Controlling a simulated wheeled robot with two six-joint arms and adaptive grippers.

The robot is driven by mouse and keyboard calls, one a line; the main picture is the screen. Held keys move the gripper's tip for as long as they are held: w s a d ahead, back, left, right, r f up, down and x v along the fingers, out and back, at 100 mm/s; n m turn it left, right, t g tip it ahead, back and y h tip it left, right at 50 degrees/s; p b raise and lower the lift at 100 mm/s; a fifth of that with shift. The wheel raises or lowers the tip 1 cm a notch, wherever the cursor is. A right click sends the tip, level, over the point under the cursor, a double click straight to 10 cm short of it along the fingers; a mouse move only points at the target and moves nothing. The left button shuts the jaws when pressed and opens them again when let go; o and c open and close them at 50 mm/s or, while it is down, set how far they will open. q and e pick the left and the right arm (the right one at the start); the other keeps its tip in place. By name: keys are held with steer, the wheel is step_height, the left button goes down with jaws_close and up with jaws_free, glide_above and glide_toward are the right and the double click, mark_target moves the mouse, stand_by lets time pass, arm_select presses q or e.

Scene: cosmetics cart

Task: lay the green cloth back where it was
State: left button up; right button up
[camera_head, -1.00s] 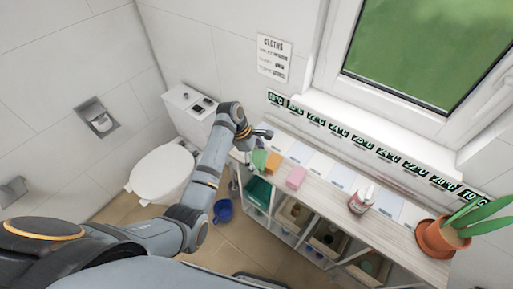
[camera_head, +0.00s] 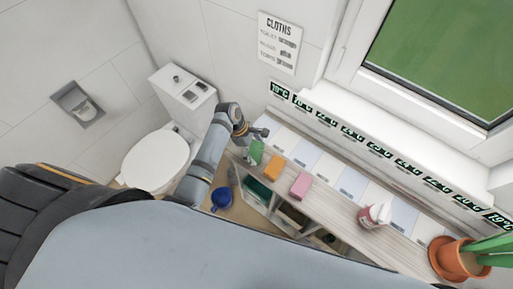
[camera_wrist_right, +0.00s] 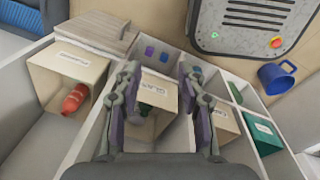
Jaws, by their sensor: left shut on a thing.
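The green cloth (camera_head: 256,152) is at the left end of the cart top, left of an orange cloth (camera_head: 272,168) and a pink cloth (camera_head: 300,186). My left gripper (camera_head: 262,134) is at its upper edge, shut on it; the fingertips are small and partly hidden. I cannot tell whether the cloth touches the cart top. My right gripper (camera_wrist_right: 159,75) is open and empty in the right wrist view, above the compartments of the cart.
A row of pale panels runs along the cart top (camera_head: 335,207) below several temperature signs. A pink-and-white bottle (camera_head: 374,215) and a potted plant (camera_head: 455,260) stand further right. A blue container (camera_head: 222,197) is on the floor near the toilet (camera_head: 155,160).

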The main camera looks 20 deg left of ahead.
arm_select(q)
steer(key=f, duration=0.1)
steer(key=f+b, duration=0.1)
steer(key=shift+w+a+f, duration=0.1)
steer(key=shift+w+f, duration=0.25)
steer(key=shift+w, duration=0.05)
steer(key=shift+r, duration=0.25)
steer(key=shift+c, duration=0.4)
steer(key=shift+s+r, duration=0.1)
steer(key=shift+s, duration=0.2)
steer(key=o, duration=1.1)
steer(key=shift+w+f, duration=0.2)
steer(key=shift+c, duration=0.2)
steer(key=shift+s+r, duration=0.1)
steer(key=shift+r, duration=0.05)
steer(key=v, duration=1.2)
steer(key=shift+b, duration=0.45)
arm_select(e)
steer(key=w+f, duration=0.3)
steer(key=shift+a+f, duration=0.25)
steer(key=shift+f, duration=0.05)
steer(key=shift+s, duration=0.1)
